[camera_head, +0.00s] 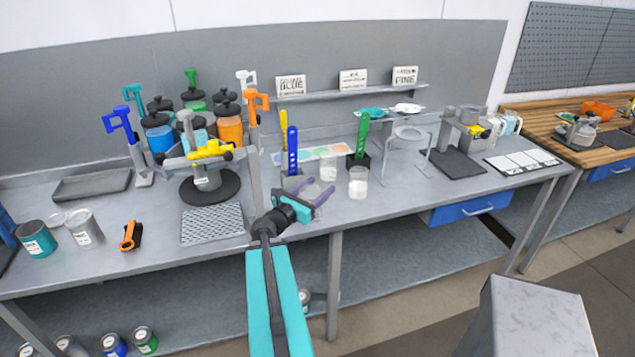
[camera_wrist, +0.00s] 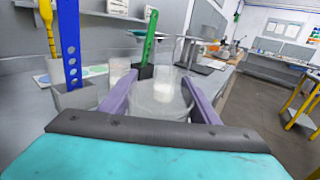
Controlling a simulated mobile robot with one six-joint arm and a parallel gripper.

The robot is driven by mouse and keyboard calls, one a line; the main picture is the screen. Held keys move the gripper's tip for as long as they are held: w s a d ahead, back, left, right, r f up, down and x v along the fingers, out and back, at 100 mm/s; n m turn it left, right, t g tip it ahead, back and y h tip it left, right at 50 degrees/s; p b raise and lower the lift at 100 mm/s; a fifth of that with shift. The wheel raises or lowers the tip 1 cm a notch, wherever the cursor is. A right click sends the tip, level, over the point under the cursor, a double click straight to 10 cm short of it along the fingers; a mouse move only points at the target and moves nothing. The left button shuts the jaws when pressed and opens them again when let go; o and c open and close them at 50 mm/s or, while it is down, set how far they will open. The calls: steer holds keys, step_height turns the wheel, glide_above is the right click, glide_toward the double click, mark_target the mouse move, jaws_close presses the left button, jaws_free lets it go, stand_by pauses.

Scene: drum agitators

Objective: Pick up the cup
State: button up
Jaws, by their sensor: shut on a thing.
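My gripper (camera_head: 320,193) is over the front part of the bench, its two purple fingers pointing away from me. In the wrist view my gripper (camera_wrist: 160,98) has its fingers spread to the width of a clear, see-through cup (camera_wrist: 150,103) and shut on its sides. The cup's walls are faint, so its base and its height above the bench are hard to tell. Two other clear cups stand beyond it: one with white contents (camera_head: 358,183) to the right and one further back (camera_head: 328,167).
A green-handled tool (camera_head: 362,135) and a blue one (camera_head: 292,150) stand in small holders near the cups. A ring stand (camera_head: 408,135) is behind right. A mixer with a round base (camera_head: 210,187) and a perforated mat (camera_head: 212,223) are left. The bench's front right is clear.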

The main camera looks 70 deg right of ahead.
steer(key=shift+a+r+p, duration=0.1)
steer(key=shift+a+p, duration=0.35)
steer(key=shift+p, duration=0.65)
